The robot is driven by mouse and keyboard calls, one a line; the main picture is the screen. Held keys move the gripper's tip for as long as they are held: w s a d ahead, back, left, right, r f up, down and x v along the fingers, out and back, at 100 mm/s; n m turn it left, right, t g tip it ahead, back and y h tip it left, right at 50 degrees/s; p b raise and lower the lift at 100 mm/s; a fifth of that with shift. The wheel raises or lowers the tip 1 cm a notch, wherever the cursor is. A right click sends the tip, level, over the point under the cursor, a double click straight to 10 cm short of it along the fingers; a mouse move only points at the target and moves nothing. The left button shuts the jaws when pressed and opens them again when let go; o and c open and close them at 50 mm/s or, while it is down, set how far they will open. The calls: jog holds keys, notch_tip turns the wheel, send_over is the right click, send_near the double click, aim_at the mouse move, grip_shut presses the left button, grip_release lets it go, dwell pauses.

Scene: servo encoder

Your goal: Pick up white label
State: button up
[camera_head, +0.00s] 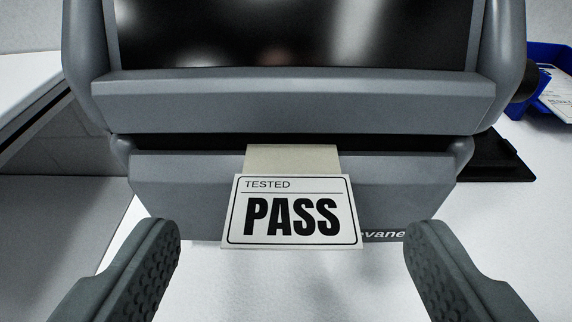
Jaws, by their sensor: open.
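The white label (292,212) reads "TESTED PASS" and hangs at the front of a grey label printer (290,105). A beige backing strip (292,159) runs from the printer's dark slot down to the label's top edge. My gripper (292,245) is open and empty, with one finger at the lower left and one at the lower right. The label lies between the two fingers in the picture, a little farther ahead, and neither finger touches it. The label hides part of the printer's front and of the lettering there.
The printer stands on a white table (215,285) and fills the upper middle of the view. A blue bin (545,58) with papers stands at the far right. A flat black object (500,160) lies right of the printer. The white surface in front of the printer looks clear.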

jog(key=shift+x, duration=1.15)
jog(key=shift+c, duration=0.4)
jog(key=c, duration=1)
notch_tip(320, 180, up, 10)
